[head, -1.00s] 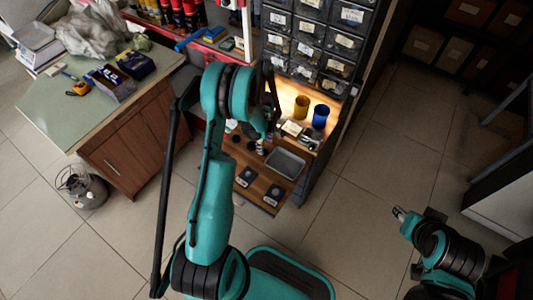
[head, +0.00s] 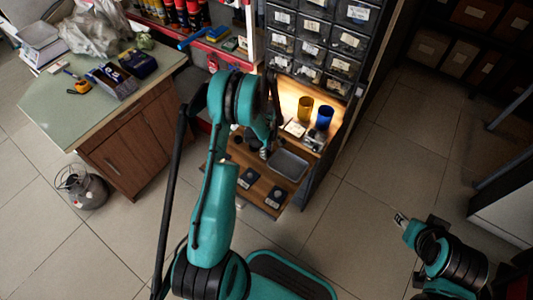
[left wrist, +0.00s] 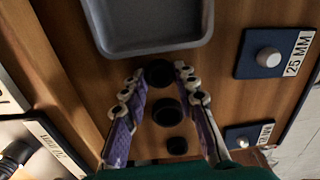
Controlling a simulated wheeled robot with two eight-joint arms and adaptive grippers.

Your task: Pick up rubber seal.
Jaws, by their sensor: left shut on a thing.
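Several black rubber seals lie in a column on the brown wooden board in the left wrist view. The farthest rubber seal (left wrist: 160,73) sits between the fingertips of my left gripper (left wrist: 161,70), which is shut on it. Another ring (left wrist: 167,112) and a smaller one (left wrist: 177,146) lie nearer, between the spread purple-padded fingers but apart from them. In the head view my left gripper (head: 265,151) is low over the board, and the arm partly hides it and the seals. My right gripper (head: 401,220) is at lower right, away from the board; its jaw opening is unclear.
A grey tray (left wrist: 150,47) lies just beyond the fingertips. Blue-based knob pieces, one labelled 25 MM (left wrist: 268,58), lie at the right. A yellow cup (head: 305,108) and a blue cup (head: 324,117) stand behind, below the drawer cabinet (head: 320,42). The floor at right is open.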

